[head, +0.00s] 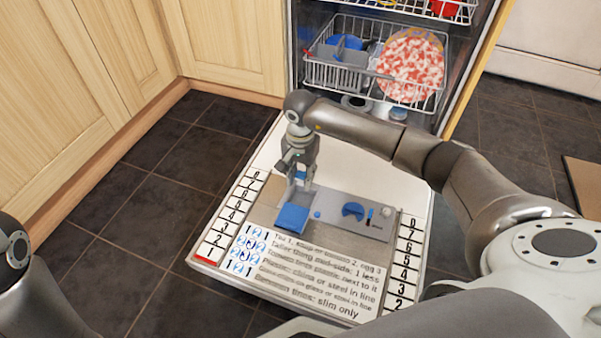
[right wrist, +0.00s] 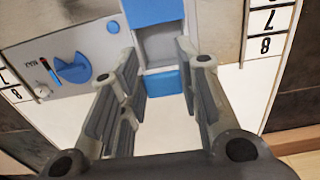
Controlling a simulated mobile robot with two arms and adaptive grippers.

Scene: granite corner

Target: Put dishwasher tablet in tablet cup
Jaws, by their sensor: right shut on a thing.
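My right gripper (head: 299,184) points down over the dispenser on the open dishwasher door. In the right wrist view its fingers (right wrist: 163,72) are shut on a small blue block, the dishwasher tablet (right wrist: 163,84). The grey, empty-looking tablet cup (right wrist: 163,44) lies just beyond the tablet, with the blue lid (right wrist: 150,12) open on its far side. I cannot tell whether the tablet touches the cup's rim. My left gripper is out of view.
The dispenser panel (head: 336,212) has a blue dial (head: 352,210) beside the cup. The door (head: 210,248) carries printed text and numbers. The lower rack (head: 330,76) holds dishes, including a red-and-white plate (head: 411,68). Wooden cabinets (head: 95,80) stand at the left.

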